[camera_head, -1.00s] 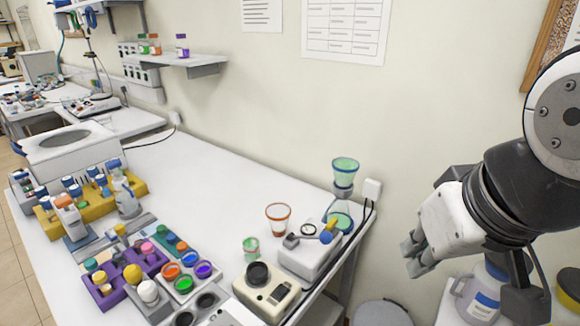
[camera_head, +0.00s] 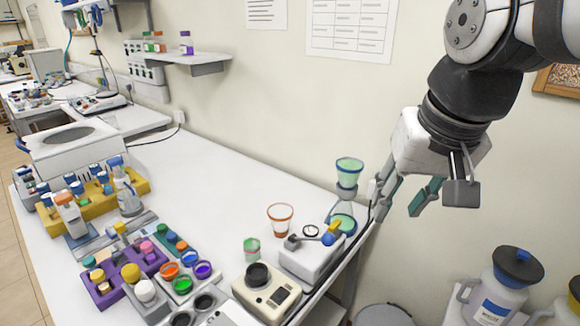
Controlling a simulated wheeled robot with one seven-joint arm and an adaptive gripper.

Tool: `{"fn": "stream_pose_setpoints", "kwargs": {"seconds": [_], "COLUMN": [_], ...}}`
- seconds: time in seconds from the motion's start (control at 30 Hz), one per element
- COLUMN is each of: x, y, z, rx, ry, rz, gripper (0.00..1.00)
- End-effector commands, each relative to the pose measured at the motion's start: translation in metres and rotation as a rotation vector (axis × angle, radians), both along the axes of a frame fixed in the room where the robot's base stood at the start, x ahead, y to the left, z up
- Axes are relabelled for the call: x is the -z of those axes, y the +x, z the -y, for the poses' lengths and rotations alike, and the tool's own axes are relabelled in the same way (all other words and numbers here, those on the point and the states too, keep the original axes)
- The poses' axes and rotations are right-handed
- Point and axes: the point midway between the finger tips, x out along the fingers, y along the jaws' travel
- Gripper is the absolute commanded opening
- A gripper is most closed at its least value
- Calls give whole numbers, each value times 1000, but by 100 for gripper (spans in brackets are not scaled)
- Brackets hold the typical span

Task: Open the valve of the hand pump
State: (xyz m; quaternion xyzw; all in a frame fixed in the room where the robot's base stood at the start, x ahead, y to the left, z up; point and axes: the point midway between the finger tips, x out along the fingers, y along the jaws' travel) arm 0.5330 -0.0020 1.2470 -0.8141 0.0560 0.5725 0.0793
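The hand pump (camera_head: 306,262) is a white box near the right end of the white bench. It has a round gauge (camera_head: 311,231) and a grey handle on top. A yellow lever (camera_head: 335,226) and a blue knob (camera_head: 328,239) sit at its right side. I cannot tell which of these is the valve. My gripper (camera_head: 397,213) points down to the right of the pump, past the bench edge, apart from it. Its fingers are spread and nothing shows between them.
A green-topped filter funnel flask (camera_head: 346,194) stands just behind the pump, between it and my gripper. An orange-rimmed cup (camera_head: 279,218), a green cup (camera_head: 251,247) and a cream device (camera_head: 268,293) stand to the left. White jugs (camera_head: 498,292) stand at lower right.

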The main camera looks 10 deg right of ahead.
Motion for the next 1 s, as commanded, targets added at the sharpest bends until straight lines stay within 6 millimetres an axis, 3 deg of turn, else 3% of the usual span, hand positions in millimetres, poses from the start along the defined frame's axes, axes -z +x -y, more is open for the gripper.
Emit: {"fn": "stream_pose_setpoints", "kwargs": {"seconds": [0.03,0.27,0.6,0.8,1.0], "x": [3,19,84,118,132], "y": [21,105,221,259,269], "z": [0,0,0,0,0], "rx": [34,205,458,556,587], "ry": [13,61,98,102,103], "rz": [-28,-131,-272,-323,-337], "gripper": [33,33,33,33,33]}}
